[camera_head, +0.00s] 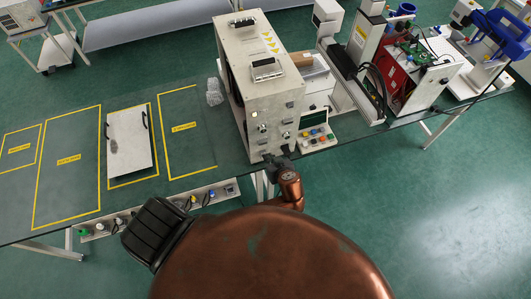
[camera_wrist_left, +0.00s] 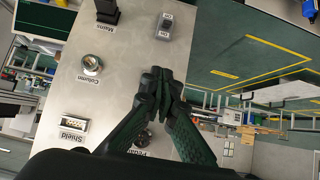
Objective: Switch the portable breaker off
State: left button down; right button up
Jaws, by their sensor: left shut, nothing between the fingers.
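A tall white cabinet (camera_head: 262,100) stands on the bench, with knobs and switches on its front panel (camera_head: 275,125). In the left wrist view the panel (camera_wrist_left: 115,70) fills the middle, with a black "Mains" part (camera_wrist_left: 107,10), a round "Column" knob (camera_wrist_left: 91,65), a "Shield" switch (camera_wrist_left: 74,128) and a small grey rocker switch (camera_wrist_left: 165,25). Another knob (camera_wrist_left: 143,137) is partly hidden behind my left fingers, its label hard to read. I cannot tell which control is the portable breaker. My left gripper (camera_head: 277,160) is shut and empty, close to the panel's lower part; it shows in the left wrist view (camera_wrist_left: 165,85).
A button box (camera_head: 318,138) stands right of the cabinet, with more instruments beyond it. A strip of sockets or switches (camera_head: 160,207) runs along the bench's front edge. A white panel with handles (camera_head: 130,143) lies in a yellow-marked zone at the left.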

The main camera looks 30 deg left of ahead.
dwell(0.3)
pick_arm(q)
jog(key=p, duration=0.2)
send_over(264, 157)
jog(key=f, duration=0.5)
jog(key=shift+s+d+f, duration=0.1)
jog(key=shift+d+f, duration=0.1)
jog(key=shift+d, duration=0.05)
jog(key=f, duration=0.3)
jog(key=shift+s+d+f, duration=0.1)
jog(key=shift+s+d, duration=0.1)
jog(key=shift+d, duration=0.05)
jog(key=shift+s+d+f+p, duration=0.2)
jog(key=shift+f+p, duration=0.15)
jog(key=shift+f, duration=0.25)
